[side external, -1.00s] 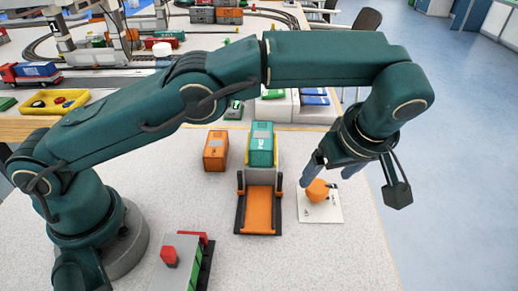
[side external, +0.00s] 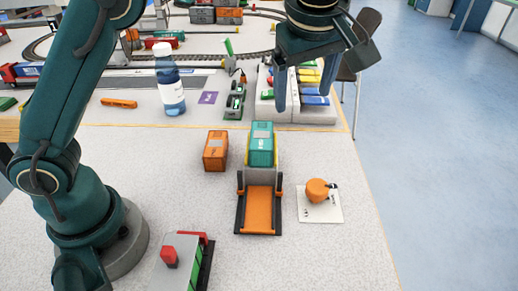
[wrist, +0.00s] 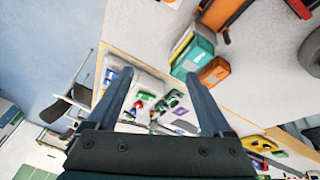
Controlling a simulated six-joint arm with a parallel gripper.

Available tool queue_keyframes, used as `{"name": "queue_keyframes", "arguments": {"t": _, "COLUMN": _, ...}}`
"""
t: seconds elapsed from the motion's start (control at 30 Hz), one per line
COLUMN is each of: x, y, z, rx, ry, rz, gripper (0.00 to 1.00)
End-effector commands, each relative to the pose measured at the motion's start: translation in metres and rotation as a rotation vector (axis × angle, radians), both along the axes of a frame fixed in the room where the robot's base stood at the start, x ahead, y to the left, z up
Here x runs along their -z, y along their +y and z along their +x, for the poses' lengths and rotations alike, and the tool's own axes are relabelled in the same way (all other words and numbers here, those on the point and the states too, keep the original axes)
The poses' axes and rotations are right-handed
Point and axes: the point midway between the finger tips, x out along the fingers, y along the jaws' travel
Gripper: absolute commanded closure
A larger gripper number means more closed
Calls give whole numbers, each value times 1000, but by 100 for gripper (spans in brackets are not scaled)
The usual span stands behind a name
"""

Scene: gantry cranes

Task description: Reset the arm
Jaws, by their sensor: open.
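My gripper (side external: 292,92) is raised high above the table at the top of the side view. Its fingers point down, apart and empty, and they also show spread in the wrist view (wrist: 160,100). An orange round object (side external: 317,190) sits on a white card (side external: 322,213) at the right of the table, away from my gripper. A teal container (side external: 261,145) rests at the back end of an orange-bedded ramp or trailer (side external: 259,208). An orange container (side external: 215,150) stands on the table to its left.
A blue bottle (side external: 170,85) stands behind the containers. A sorting tray (side external: 312,108) with coloured pieces lies at the back right, under my gripper in the picture. A grey block with a red top (side external: 180,262) is in front. A chair (side external: 365,45) stands beyond the table edge.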

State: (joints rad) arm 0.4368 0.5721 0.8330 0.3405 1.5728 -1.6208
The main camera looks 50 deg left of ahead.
Motion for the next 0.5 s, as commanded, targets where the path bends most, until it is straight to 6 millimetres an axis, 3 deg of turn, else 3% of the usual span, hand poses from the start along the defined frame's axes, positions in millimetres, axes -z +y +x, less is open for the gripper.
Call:
{"name": "queue_keyframes", "arguments": {"t": 0.03, "x": -14, "y": 13, "z": -6, "rx": 9, "ry": -13, "rz": -10, "gripper": 16}}
{"name": "queue_keyframes", "arguments": {"t": 0.2, "x": -42, "y": 46, "z": -35, "rx": 100, "ry": -34, "rz": -25, "gripper": 16}}
{"name": "queue_keyframes", "arguments": {"t": 0.33, "x": -53, "y": 66, "z": -62, "rx": 195, "ry": -49, "rz": -22, "gripper": 16}}
{"name": "queue_keyframes", "arguments": {"t": 0.5, "x": -51, "y": 85, "z": -103, "rx": 350, "ry": -68, "rz": 2, "gripper": 16}}
